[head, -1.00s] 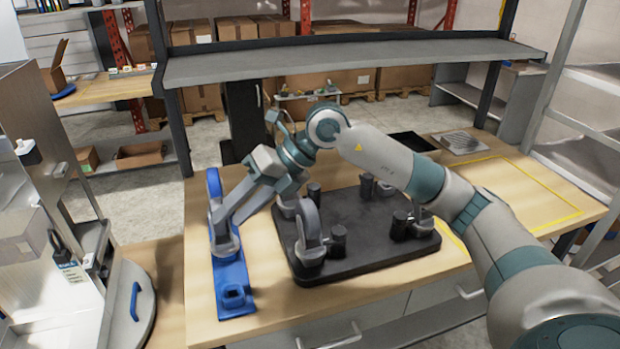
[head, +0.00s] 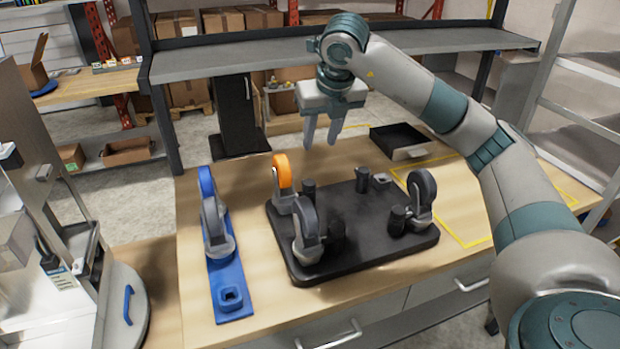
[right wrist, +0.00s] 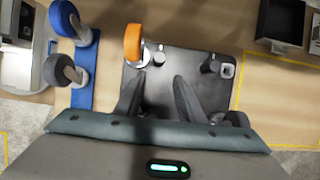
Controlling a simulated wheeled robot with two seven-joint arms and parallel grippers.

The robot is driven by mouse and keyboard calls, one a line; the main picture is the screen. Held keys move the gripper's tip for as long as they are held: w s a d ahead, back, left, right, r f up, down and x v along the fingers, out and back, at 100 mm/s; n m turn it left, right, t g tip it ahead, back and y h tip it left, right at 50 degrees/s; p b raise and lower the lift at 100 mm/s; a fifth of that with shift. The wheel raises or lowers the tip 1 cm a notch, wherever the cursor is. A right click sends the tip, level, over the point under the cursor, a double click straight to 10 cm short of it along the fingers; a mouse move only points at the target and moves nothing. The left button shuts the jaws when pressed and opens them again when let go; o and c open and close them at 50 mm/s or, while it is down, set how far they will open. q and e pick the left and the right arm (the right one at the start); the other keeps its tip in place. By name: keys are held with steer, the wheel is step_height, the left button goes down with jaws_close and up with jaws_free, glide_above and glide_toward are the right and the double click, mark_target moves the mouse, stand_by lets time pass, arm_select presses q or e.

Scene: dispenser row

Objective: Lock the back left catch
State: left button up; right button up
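The back left catch (head: 282,178) has an orange lever standing upright at the back left corner of the black plate (head: 365,225). A dark post (head: 309,190) stands beside it. The orange catch also shows in the right wrist view (right wrist: 133,42). The front left catch (head: 307,228) and front right catch (head: 421,200) have grey levers, also raised. My left gripper is not in view.
A blue strip (head: 230,275) on the left carries a blue lever (head: 207,190), a grey lever (head: 213,222) and an empty socket. A black tray (head: 400,138) lies behind right. A grey shelf (head: 330,60) spans the back. The yellow-outlined table area is clear.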

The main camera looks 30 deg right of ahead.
mark_target(309, 182)
steer(key=p+x, duration=0.5)
steer(key=x, duration=1)
steer(key=shift+w+f, duration=0.2)
steer(key=shift+f, duration=0.1)
steer(key=shift+x, duration=0.8)
steer(key=shift+d, duration=0.1)
steer(key=c, duration=0.8)
